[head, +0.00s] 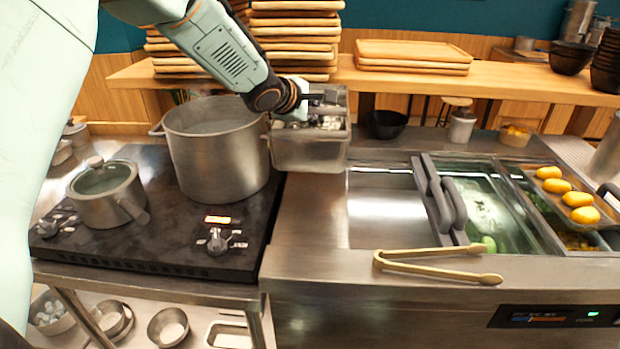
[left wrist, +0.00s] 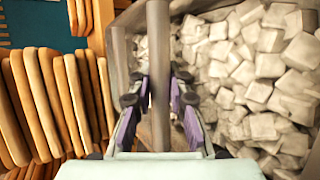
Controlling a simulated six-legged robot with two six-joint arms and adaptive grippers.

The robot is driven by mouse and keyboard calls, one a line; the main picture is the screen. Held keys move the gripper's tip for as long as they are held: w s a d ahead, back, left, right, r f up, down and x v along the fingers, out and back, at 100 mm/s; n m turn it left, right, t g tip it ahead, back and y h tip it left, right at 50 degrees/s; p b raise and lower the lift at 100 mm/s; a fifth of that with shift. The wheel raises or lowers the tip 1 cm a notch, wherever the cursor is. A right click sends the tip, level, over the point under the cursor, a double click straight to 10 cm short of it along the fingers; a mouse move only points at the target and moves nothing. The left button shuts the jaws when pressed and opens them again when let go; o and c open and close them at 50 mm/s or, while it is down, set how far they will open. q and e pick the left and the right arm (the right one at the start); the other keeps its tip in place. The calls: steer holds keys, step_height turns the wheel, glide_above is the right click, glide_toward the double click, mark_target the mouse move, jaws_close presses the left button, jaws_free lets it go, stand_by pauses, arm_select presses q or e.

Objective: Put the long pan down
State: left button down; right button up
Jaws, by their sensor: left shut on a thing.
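The long pan (head: 308,155) is a deep metal rectangular container in the head view, just right of the big pot. It looks level. Pale cubes (left wrist: 255,70) fill it in the left wrist view. My left gripper (head: 318,98) comes in from above left and is shut on the pan's wall, which runs between its fingers (left wrist: 158,105) in the wrist view. I cannot tell whether the pan's base touches the counter or hangs above it. My right gripper is not in view.
A large pot (head: 215,150) and a small lidded pot (head: 107,195) stand on the black stove (head: 180,240). Tongs (head: 440,265) lie in front. Stacked wooden boards (head: 295,40) stand behind on a shelf.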

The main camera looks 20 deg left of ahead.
arm_select(q)
steer(key=f+b, duration=0.6)
steer(key=f, duration=0.9)
steer(key=shift+w+b, duration=0.2)
steer(key=shift+b, duration=0.15)
step_height(320, 180, down, 2)
steer(key=shift+w+f, duration=0.1)
steer(key=shift+f, duration=0.1)
steer(key=shift+w+f+b, duration=0.15)
steer(key=shift+f+b, duration=0.15)
steer(key=shift+f, duration=0.05)
steer(key=shift+s+r, duration=0.15)
steer(key=shift+s, duration=0.05)
steer(key=c, duration=1.7)
jaws_free()
steer(key=shift+s+f, duration=0.15)
steer(key=shift+f, duration=0.15)
steer(key=shift+c, duration=0.2)
steer(key=o, duration=0.4)
steer(key=shift+o, duration=0.4)
